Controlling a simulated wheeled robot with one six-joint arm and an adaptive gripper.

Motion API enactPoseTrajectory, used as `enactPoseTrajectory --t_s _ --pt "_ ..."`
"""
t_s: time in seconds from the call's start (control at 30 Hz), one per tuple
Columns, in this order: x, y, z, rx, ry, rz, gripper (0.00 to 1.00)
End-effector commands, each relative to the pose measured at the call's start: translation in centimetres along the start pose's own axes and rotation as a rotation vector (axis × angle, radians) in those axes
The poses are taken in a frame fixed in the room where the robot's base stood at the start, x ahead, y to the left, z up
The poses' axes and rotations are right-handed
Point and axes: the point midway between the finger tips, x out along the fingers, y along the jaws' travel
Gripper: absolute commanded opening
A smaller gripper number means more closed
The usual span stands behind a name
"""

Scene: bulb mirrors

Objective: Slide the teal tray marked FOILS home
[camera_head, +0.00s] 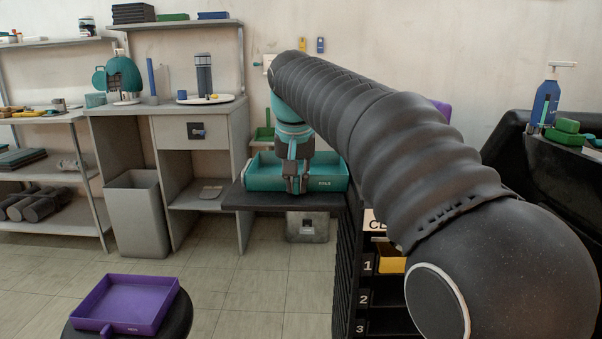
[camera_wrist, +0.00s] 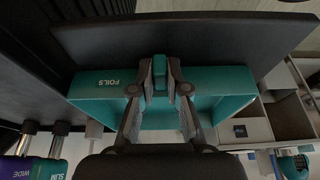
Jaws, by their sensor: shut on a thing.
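The teal tray (camera_head: 265,175) lies on a dark tabletop (camera_head: 240,198) in the middle of the head view. Its front wall carries the word FOILS, which also shows on the tray (camera_wrist: 220,105) in the wrist view. My gripper (camera_head: 298,186) reaches down at the tray's front side. In the wrist view my gripper (camera_wrist: 160,78) is shut on a small teal handle at the middle of the lettered wall. The tray looks level and empty, though my fingers hide part of it.
A black rack (camera_head: 345,275) with slots numbered 1, 2 and 3 stands right of the table, partly hidden by my arm. A yellow tray (camera_head: 391,263) sits at slot 1. A purple tray (camera_head: 125,303) rests on a round stool at lower left. Floor is open between.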

Motion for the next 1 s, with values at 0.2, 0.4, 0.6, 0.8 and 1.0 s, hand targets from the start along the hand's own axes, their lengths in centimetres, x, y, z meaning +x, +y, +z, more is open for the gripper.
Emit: enactPoseTrajectory --t_s 0.2,0.4,0.6,0.8,1.0 --pt "0.0 0.0 0.0 0.000 0.001 0.000 0.00" --pt "-0.3 0.0 -0.1 0.000 0.001 0.000 0.00" --pt "-1.5 0.0 -0.5 0.000 0.001 0.000 0.00" --pt "-2.8 0.0 -1.0 0.000 0.001 0.000 0.00" --pt "-3.8 0.0 -1.4 0.000 0.001 0.000 0.00"
